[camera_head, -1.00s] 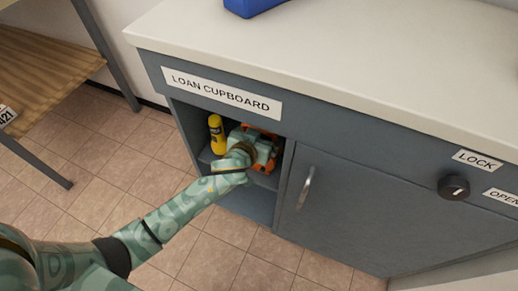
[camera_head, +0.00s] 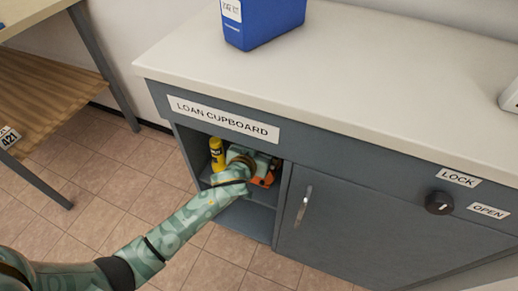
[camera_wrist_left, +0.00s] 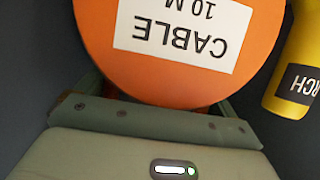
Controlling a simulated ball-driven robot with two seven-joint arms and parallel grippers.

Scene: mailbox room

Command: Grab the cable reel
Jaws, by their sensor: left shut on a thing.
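The orange cable reel (camera_head: 264,181) is inside the open compartment of the loan cupboard, mostly hidden by my left gripper in the head view. In the left wrist view its round orange face (camera_wrist_left: 250,45) fills the upper middle, with a white label reading "CABLE 10 M" upside down. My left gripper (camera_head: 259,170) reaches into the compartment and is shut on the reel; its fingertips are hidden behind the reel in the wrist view. I cannot tell whether the reel touches the shelf. My right gripper is not in view.
A yellow torch (camera_head: 217,154) stands close to the left of the reel, also in the wrist view (camera_wrist_left: 298,60). The cupboard (camera_head: 330,150) has a closed door (camera_head: 350,225) right of the opening. A blue container (camera_head: 265,22) stands on top. A wooden-topped table (camera_head: 40,90) is at left.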

